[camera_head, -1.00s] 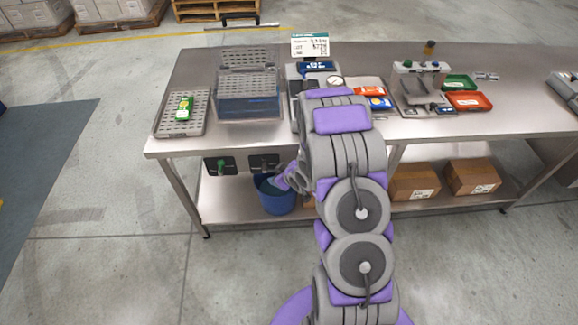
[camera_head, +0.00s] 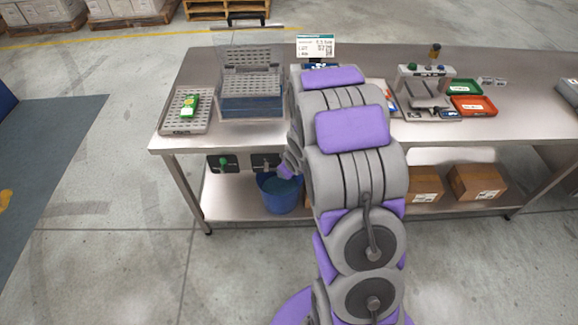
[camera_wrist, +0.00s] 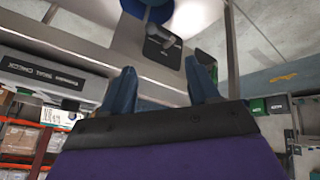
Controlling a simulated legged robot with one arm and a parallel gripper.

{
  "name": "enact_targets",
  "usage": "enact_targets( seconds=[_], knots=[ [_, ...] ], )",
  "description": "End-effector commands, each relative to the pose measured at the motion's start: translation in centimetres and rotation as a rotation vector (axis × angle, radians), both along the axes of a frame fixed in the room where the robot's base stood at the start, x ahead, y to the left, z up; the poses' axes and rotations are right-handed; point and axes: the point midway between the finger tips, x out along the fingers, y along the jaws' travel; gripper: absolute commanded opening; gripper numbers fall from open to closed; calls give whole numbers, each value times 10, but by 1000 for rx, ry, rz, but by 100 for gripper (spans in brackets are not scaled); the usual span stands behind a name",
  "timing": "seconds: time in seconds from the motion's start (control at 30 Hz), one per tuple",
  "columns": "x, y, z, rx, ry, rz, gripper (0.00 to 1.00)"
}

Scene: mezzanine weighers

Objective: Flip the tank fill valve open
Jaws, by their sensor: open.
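Two dark valve plates hang under the table's front edge. The left plate carries a green handle (camera_head: 224,161), and the right plate carries a grey lever (camera_head: 265,162). I cannot tell from any label which one is the tank fill valve. The wrist view, which is upside down, shows the grey lever (camera_wrist: 166,40) on its black plate, beyond my fingers and apart from them. A second dark plate (camera_wrist: 206,60) is partly hidden behind the right finger. My gripper (camera_wrist: 161,88) is open and empty. In the head view it is mostly hidden by my arm, just right of the grey lever.
A blue bucket (camera_head: 279,193) stands on the lower shelf below the valves. On the steel table (camera_head: 520,122) are a perforated tray (camera_head: 186,112), a blue tank (camera_head: 252,105) and a red tray (camera_head: 474,106). Cardboard boxes (camera_head: 477,184) sit on the shelf at right.

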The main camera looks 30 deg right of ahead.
Motion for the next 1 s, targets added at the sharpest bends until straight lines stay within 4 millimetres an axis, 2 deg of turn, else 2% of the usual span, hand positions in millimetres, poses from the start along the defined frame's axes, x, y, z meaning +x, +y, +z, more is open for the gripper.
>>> enact_targets(
  seconds=[0.13,0.3,0.5,0.63,0.73,0.87,1.0],
  knots=[
    [0,0,0,0,0,0,58],
    [8,-10,-9,23,-27,-37,42],
    [44,-38,-47,176,-157,-184,23],
    [65,-45,-76,355,-245,-277,10],
    [78,-41,-97,525,-298,-334,1],
    [86,-26,-123,782,-336,-402,0],
    [88,2,-143,1099,-334,-465,0]
  ],
)
